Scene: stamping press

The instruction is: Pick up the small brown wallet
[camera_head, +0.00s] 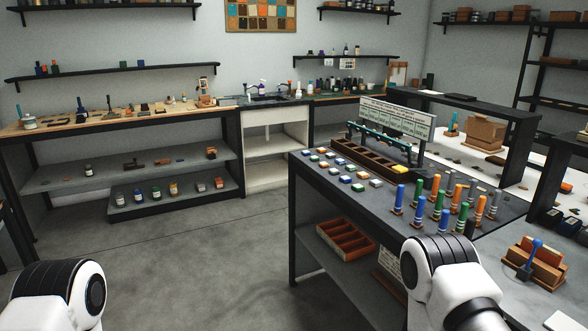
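I cannot pick out a small brown wallet with certainty. A brown boxy item (485,133) stands on the white-topped table at the right, but I cannot tell what it is. Another brown block-like item (536,264), with a blue-handled tool in it, sits at the lower right. Small brown things on the lower left shelf are too small to name. Neither of my grippers is in view. Only white and black links of my two arms show at the bottom left and bottom right.
A dark table (335,196) at the right carries colored stamps, several upright handled tools and a brown compartment tray (366,160). An orange tray (345,239) lies on its lower shelf. A long workbench (60,126) runs along the back left. The grey floor (200,265) between is clear.

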